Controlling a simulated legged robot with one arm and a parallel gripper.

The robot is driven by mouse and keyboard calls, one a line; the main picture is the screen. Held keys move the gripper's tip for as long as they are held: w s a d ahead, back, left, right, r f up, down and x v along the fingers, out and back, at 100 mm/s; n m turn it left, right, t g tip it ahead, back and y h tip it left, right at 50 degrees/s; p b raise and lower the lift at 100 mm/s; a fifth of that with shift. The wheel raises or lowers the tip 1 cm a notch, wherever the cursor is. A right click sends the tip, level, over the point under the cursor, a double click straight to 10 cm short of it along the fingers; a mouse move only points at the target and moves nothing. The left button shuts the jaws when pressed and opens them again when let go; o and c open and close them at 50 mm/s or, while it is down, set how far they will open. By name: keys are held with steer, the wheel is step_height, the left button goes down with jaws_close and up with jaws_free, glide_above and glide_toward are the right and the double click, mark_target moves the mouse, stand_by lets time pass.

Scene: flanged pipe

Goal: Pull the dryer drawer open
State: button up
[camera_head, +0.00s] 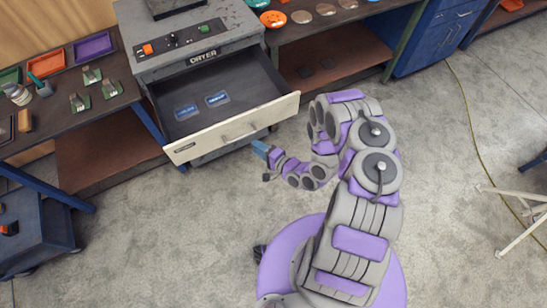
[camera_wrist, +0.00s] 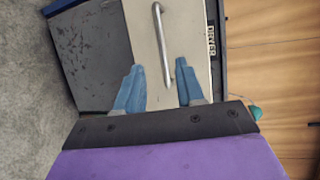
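The dryer (camera_head: 190,45) is a grey cabinet with its drawer (camera_head: 230,78) pulled well out. Two blue-labelled cards (camera_head: 217,98) lie inside the drawer. The cream drawer front (camera_head: 190,149) has a metal bar handle (camera_head: 240,133). My gripper (camera_head: 260,147) is in front of the drawer front, just below and right of the handle. In the wrist view its blue fingers (camera_wrist: 157,66) are spread apart, and the handle (camera_wrist: 160,40) runs up between and beyond them. The fingers do not close on the handle, and it looks free of them.
A bench with red (camera_head: 46,63) and purple trays (camera_head: 93,47) stands on the left. A bench with several discs stands right of the dryer, beside a blue cabinet (camera_head: 436,40). The floor (camera_head: 150,230) in front is mostly clear. A white-legged stand (camera_head: 515,215) is at the right.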

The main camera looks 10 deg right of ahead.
steer(key=v, duration=0.7)
steer(key=shift+s+d+b, duration=0.25)
steer(key=shift+b, duration=0.1)
